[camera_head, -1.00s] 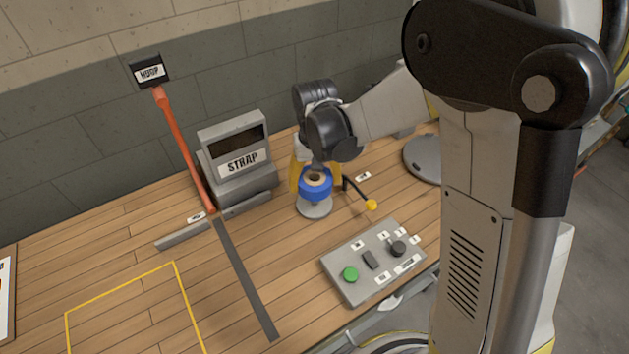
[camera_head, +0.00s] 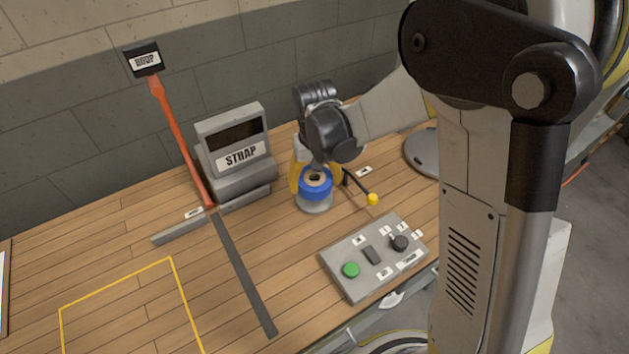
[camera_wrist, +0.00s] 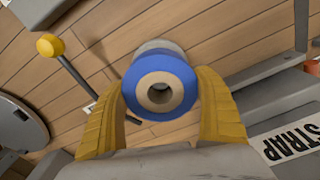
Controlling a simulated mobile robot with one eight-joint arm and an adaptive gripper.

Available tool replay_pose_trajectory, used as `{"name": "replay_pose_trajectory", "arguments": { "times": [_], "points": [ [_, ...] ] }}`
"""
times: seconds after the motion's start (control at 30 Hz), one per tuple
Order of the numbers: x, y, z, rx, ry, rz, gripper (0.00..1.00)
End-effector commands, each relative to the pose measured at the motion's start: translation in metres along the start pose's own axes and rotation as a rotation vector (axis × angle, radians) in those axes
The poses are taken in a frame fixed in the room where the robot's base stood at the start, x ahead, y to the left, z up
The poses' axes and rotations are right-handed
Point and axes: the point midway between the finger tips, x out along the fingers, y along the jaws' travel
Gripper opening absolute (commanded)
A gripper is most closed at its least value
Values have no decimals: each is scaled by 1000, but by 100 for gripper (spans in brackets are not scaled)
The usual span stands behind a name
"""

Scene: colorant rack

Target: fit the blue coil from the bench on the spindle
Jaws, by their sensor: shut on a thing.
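The blue coil (camera_head: 316,188) has a tan core with a dark hole and sits low over a round grey base (camera_head: 314,206) on the bench. My gripper (camera_head: 316,182) reaches down from above with yellow fingers on either side of the coil. In the wrist view the fingers (camera_wrist: 160,100) are closed on the sides of the coil (camera_wrist: 150,82), and the grey base (camera_wrist: 158,46) shows just beyond it. I cannot see the spindle's post separately, and whether the coil is fully seated cannot be told.
A grey STRAP machine (camera_head: 236,152) stands left of my gripper, with an orange lever (camera_head: 178,135). A black lever with a yellow knob (camera_head: 372,199) is close on the right. A control box (camera_head: 375,257) with a green button is in front.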

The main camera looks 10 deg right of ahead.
Motion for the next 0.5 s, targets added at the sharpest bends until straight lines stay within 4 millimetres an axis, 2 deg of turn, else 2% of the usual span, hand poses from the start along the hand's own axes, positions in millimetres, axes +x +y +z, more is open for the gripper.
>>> {"name": "replay_pose_trajectory", "arguments": {
  "times": [0.5],
  "points": [
    [14,0,0,0,0,0,42]
  ]
}}
